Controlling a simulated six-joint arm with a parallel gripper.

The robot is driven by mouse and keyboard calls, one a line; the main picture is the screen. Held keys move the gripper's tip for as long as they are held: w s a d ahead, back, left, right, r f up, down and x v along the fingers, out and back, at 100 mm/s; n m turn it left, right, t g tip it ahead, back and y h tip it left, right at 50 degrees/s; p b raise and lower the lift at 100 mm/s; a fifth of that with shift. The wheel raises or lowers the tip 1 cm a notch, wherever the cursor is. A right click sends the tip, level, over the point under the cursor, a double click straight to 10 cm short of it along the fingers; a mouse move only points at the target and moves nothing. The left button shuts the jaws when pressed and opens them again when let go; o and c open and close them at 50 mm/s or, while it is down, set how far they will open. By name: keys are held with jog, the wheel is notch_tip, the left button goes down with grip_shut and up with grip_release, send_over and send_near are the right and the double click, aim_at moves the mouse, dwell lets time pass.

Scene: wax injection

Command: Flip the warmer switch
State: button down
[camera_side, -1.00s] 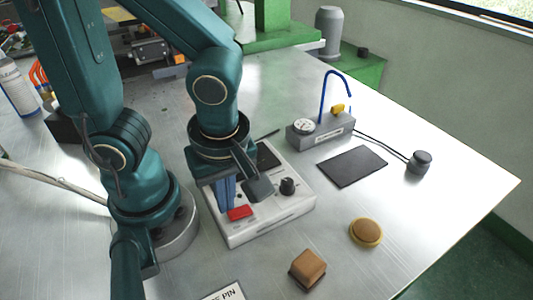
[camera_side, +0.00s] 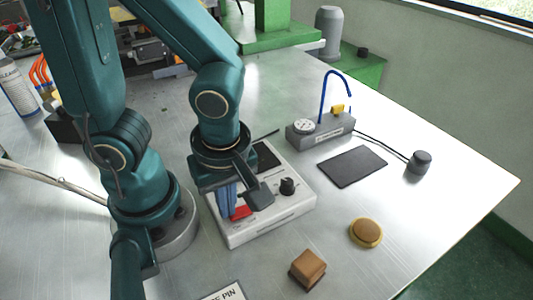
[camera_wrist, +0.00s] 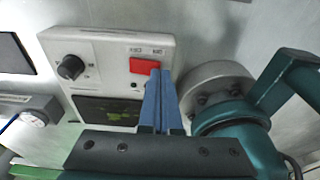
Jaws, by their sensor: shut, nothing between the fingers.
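The warmer is a white box with a black knob (camera_side: 287,186) and a dark panel; its casing (camera_side: 245,236) sits on the metal table. Its red switch (camera_side: 240,211) is partly hidden behind my fingers in the side view.
A grey unit (camera_side: 318,132) with a gauge and blue tube stands behind the warmer, beside a dark mat (camera_side: 352,166) and a black cylinder (camera_side: 419,162). A wooden block (camera_side: 307,269) and a round brown-and-gold piece (camera_side: 366,232) lie in front.

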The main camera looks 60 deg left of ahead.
jog(key=shift+f, duration=0.2)
jog(key=shift+r, duration=0.1)
notch_tip(320, 180, up, 7)
dwell(0.9)
notch_tip(320, 180, up, 4)
jog(key=m+t+h, duration=0.2)
jog(key=m+t, duration=0.4)
jog(key=m, duration=1.2)
send_over(239, 198)
jog(key=w, duration=0.1)
